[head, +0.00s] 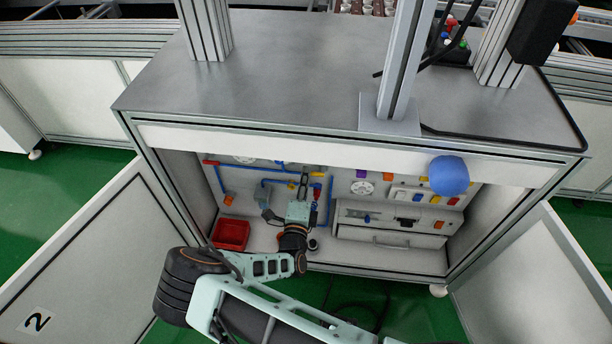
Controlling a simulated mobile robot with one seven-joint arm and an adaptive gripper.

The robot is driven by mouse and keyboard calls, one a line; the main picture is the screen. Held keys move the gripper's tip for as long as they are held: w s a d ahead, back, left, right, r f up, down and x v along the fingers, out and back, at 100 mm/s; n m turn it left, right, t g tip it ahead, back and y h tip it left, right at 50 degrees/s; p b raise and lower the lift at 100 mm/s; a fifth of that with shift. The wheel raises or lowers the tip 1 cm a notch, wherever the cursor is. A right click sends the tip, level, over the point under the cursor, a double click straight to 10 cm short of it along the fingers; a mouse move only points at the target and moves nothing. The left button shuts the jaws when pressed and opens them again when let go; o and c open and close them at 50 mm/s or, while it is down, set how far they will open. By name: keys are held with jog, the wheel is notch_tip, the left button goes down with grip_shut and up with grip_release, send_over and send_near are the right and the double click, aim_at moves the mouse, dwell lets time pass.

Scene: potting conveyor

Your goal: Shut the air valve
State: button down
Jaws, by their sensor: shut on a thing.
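The open cabinet under the metal table holds a panel with blue air lines (279,182). My gripper (304,181) reaches into the cabinet to these lines and is shut at the air valve. The valve's handle is mostly hidden by the fingers, and I cannot tell its angle. A small yellow fitting (292,185) shows just left of the fingers. Orange and red fittings (318,175) show just right of them, on a blue line that runs down.
Two open doors (85,257) (545,270) flank the cabinet. A red bin (231,234) stands on its floor at left; a drawer unit (390,236) fills the right. A blue ball (449,176) shows in front of the table's front edge. An upright post (402,70) stands on the table.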

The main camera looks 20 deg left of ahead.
jog(key=shift+f, duration=0.1)
dwell(0.5)
jog(key=c, duration=2)
grip_release()
jog(key=shift+n, duration=0.3)
jog(key=v, duration=1.2)
